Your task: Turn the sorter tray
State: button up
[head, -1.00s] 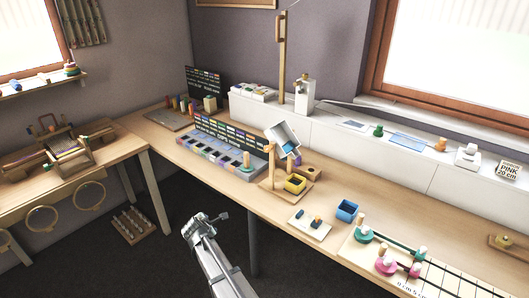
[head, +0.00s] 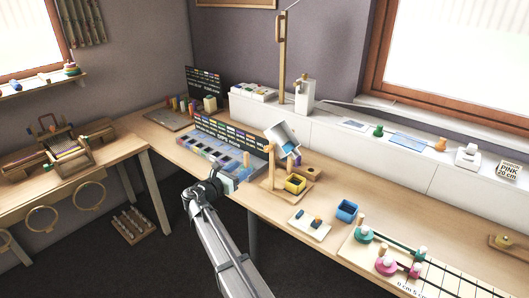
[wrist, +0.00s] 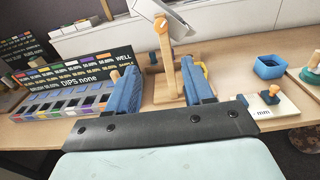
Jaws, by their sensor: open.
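A pale tilted tray (head: 283,138), which appears to be the sorter tray, is mounted on a wooden stand (head: 269,168) on the long bench. In the wrist view the tray (wrist: 172,12) is cut off by the top edge, and an orange knob (wrist: 160,24) shows at the top of the wooden post. A yellow bin (head: 294,184) sits under the tray. My gripper (head: 231,181) is over the bench's front edge, left of the stand and apart from it. In the wrist view its blue fingers (wrist: 158,68) are spread with nothing held, and the stand's post lies beyond them.
A sample box with labelled compartments (head: 205,150) and a dark sign stands left of the stand. A blue bin (head: 347,210) and a small board with pegs (head: 309,224) are to the right. A ruled board (head: 430,265) lies farther right.

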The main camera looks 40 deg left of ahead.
aim_at(266, 150)
jog(key=w, duration=0.9)
jog(key=w+r, duration=0.1)
jog(key=w, duration=0.4)
jog(key=shift+d, duration=0.15)
grip_shut()
dwell(0.4)
